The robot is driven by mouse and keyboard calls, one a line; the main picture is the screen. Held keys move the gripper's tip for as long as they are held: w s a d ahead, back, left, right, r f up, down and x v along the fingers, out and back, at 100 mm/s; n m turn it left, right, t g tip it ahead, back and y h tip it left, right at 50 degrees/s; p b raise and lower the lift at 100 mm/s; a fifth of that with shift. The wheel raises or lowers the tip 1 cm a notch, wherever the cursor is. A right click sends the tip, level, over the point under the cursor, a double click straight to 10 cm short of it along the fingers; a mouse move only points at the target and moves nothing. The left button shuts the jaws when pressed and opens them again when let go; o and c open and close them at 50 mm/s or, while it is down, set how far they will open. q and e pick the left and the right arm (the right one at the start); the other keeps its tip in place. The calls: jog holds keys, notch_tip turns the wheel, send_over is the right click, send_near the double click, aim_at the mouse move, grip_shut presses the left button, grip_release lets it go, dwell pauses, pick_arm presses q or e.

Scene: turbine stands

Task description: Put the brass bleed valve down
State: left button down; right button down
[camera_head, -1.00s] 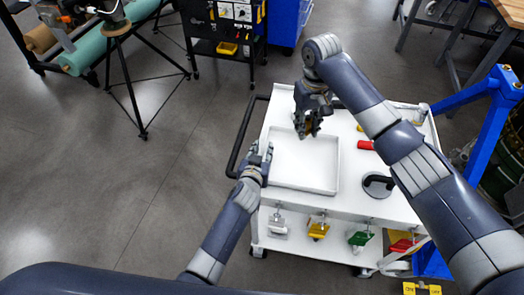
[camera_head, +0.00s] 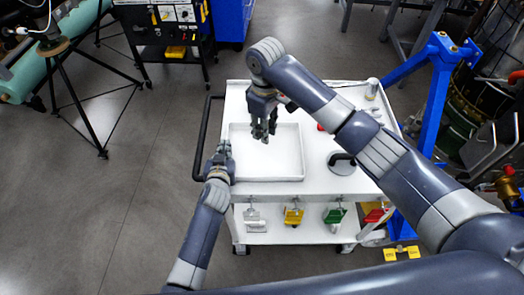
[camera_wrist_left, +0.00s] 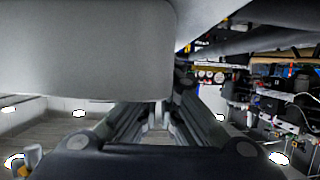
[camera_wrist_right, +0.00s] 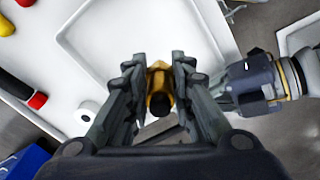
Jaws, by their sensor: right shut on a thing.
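The brass bleed valve (camera_wrist_right: 159,82) is between the fingers of my right gripper (camera_wrist_right: 158,88) in the right wrist view. In the head view my right gripper (camera_head: 264,132) points down over the far part of the white tray (camera_head: 302,150); the valve is mostly hidden there. The tray's inside (camera_wrist_right: 150,35) looks empty. I cannot tell how high the valve is above its floor. My left gripper (camera_head: 222,158) is at the tray's left edge. Its fingers (camera_wrist_left: 158,118) converge in the left wrist view, but their closure is unclear.
The tray sits on a white cart (camera_head: 270,189) with a black side handle (camera_head: 202,135). Right of it are a red item (camera_head: 320,127) and a black-handled tool (camera_head: 341,160). A blue frame (camera_head: 432,90) stands right of the cart. Coloured tags hang below the cart's front edge.

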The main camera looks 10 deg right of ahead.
notch_tip(320, 180, down, 10)
jog(key=shift+r, duration=0.15)
dwell(0.3)
jog(key=c, duration=1.4)
grip_release()
notch_tip(320, 180, up, 12)
pick_arm(q)
jog(key=c, duration=1.7)
grip_release()
